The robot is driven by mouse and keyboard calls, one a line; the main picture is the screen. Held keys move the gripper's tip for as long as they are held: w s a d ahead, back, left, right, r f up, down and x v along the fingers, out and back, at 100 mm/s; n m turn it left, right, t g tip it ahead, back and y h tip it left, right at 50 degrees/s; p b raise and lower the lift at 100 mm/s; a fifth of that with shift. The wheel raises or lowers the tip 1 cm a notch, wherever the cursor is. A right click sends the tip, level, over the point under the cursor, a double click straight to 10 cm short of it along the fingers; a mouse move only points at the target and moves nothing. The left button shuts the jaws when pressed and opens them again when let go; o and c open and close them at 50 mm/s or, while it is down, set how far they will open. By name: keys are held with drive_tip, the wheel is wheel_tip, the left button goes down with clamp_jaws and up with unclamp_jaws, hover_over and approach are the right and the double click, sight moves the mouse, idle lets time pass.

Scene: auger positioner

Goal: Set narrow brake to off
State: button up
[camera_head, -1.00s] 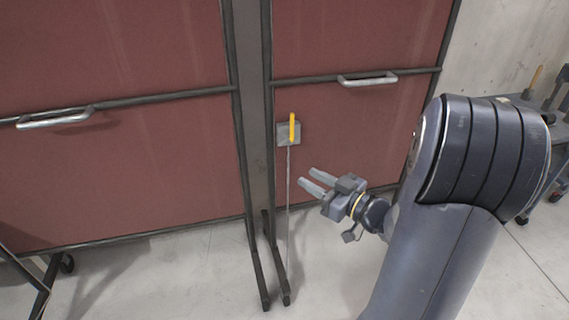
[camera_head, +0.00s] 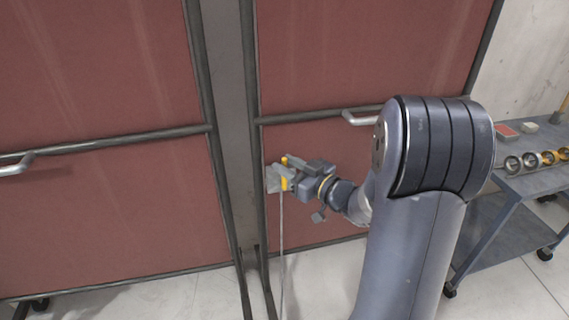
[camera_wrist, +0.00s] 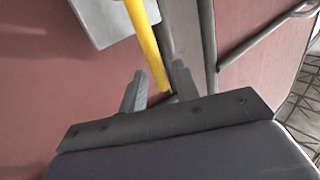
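A yellow lever (camera_head: 285,184), which I take to be the narrow brake, sits on a small grey box (camera_head: 271,182) on the red panel. No marking on it is readable. My gripper (camera_head: 280,171) is at the lever in the head view and hides its middle part. In the wrist view the lever (camera_wrist: 147,45) runs down from the box (camera_wrist: 95,20), and its end lies between my two spread fingers (camera_wrist: 158,88), closer to the right one. The fingers look open; contact is not clear.
A grey post (camera_head: 232,120) stands just left of the box. A metal handle (camera_head: 360,118) is on the panel's crossbar above my arm. A thin rod (camera_head: 281,250) hangs below the box. A cart (camera_head: 530,185) with rings stands at the right.

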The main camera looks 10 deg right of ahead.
drive_tip(key=shift+w+a, duration=0.35)
drive_tip(key=shift+w, duration=0.2)
drive_tip(key=shift+c, duration=0.5)
clamp_jaws()
